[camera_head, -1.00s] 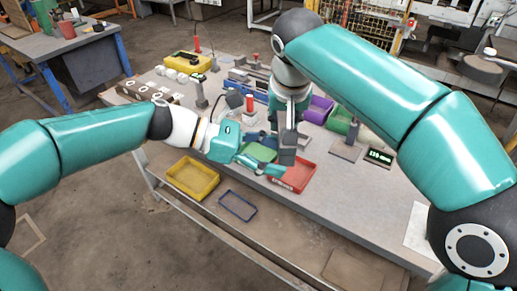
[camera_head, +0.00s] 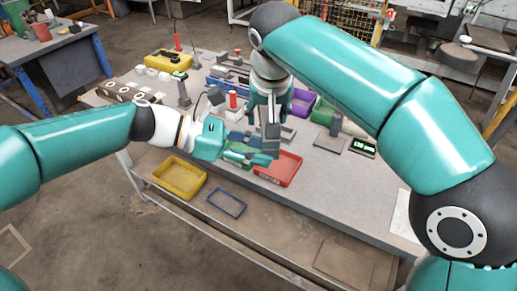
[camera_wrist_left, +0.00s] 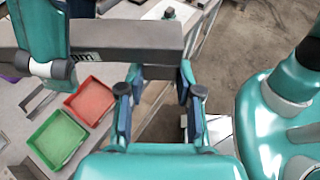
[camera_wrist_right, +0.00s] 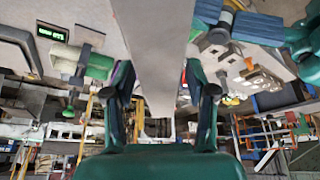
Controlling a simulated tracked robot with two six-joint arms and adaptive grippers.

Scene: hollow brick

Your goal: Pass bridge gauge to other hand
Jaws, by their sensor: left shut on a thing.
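The bridge gauge (camera_wrist_left: 110,38) is a long grey bar with dark lettering on its side. My left gripper (camera_wrist_left: 158,88) is shut on it near one end; in the head view this gripper (camera_head: 262,157) is above the bench's front edge. The gauge also shows in the head view as a grey block (camera_head: 271,138), partly hidden by the grippers. My right gripper (camera_head: 270,103) points down at the gauge from above. In the right wrist view the grey bar (camera_wrist_right: 152,45) runs between the fingers of my right gripper (camera_wrist_right: 158,92), which stand open with gaps beside it.
A red tray (camera_head: 290,170) and a green tray (camera_wrist_left: 58,138) lie on the bench close below the grippers. A yellow bin (camera_head: 180,180) and a blue frame (camera_head: 227,204) are at the lower front. A green-lit display (camera_head: 363,147) stands to the right.

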